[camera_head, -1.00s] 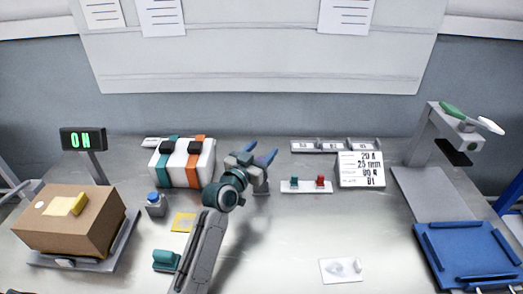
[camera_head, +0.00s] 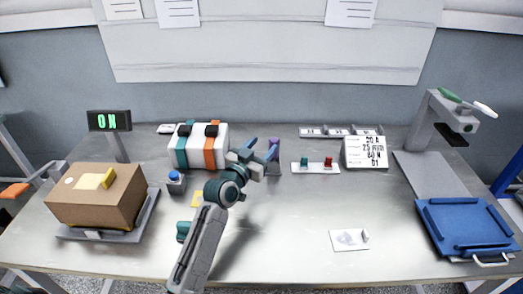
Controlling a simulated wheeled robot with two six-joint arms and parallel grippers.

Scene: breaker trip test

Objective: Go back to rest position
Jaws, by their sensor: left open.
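My left gripper (camera_head: 262,150) is open, with its fingers apart and nothing seen between them. It is above the middle of the table (camera_head: 290,215), just right of a white case with teal and orange straps (camera_head: 203,146). Its arm comes up from the bottom edge and hides part of the table. My right gripper is not in view.
A cardboard box (camera_head: 96,196) sits on a scale at the left. A lettered sign (camera_head: 365,152), a grey press (camera_head: 440,135) and a blue tray (camera_head: 463,229) stand at right. The front middle is mostly clear.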

